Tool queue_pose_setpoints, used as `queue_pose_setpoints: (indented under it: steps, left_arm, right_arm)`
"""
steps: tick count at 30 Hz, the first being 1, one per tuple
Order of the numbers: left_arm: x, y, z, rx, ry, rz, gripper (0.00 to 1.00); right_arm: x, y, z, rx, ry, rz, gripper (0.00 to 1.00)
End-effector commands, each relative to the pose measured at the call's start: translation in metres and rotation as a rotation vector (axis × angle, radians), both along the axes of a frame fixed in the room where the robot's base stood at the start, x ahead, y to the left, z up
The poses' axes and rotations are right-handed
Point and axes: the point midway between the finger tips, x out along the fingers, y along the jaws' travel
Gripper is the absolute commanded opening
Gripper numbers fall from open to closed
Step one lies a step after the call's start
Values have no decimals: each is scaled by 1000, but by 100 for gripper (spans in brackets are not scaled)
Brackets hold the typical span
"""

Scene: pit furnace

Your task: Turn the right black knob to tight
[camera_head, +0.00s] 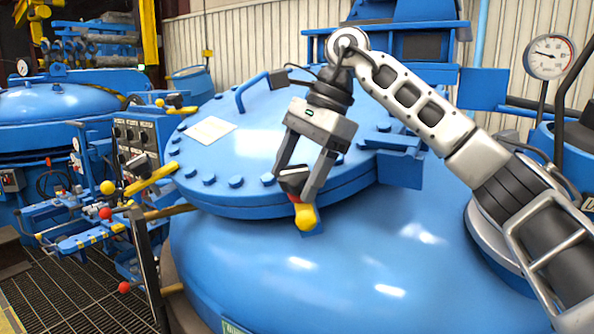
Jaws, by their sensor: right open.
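My right gripper (298,184) hangs down over the front edge of the blue round lid, with its arm coming in from the right. Its jaws are open. A dark piece shows at its fingertips, and a yellow rounded end (305,217) with a little red sits just below them. I cannot tell whether the fingers touch these. A grey control panel (137,140) at the left carries several small black knobs. I cannot tell which black knob is the right one, or whether the dark piece is a knob. My left gripper is out of view.
The blue lid (215,160) has bolts around its rim and sits on a large blue vessel (400,260). A pressure gauge (550,57) stands at the upper right. Levers with red and yellow balls (107,187) crowd the left. A dark floor grating (75,290) lies lower left.

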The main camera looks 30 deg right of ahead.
Motion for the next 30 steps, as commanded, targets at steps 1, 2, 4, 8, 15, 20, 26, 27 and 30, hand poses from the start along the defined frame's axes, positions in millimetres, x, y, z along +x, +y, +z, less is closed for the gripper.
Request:
queue_pose_setpoints:
  steps: [1,2,4,8,15,20,26,27,30]
  left_arm:
    - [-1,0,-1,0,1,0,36]
    - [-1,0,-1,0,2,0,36]
    - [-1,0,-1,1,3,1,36]
    - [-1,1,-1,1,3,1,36]
    - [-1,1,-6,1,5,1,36]
    - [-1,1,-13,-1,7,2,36]
    - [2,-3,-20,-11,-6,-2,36]
    - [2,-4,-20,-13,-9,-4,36]
    - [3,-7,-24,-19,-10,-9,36]
  right_arm:
    - [0,0,0,0,0,0,60]
    - [0,0,0,0,0,0,52]
    - [0,0,0,0,0,0,32]
    - [0,0,0,0,0,0,24]
    - [0,0,-1,7,-11,-27,24]
    - [-1,0,-3,20,-35,-92,24]
    - [-1,0,-4,48,-91,-231,24]
    - [-2,0,-4,56,-102,-265,24]
    - [-2,0,-5,74,-135,-352,24]
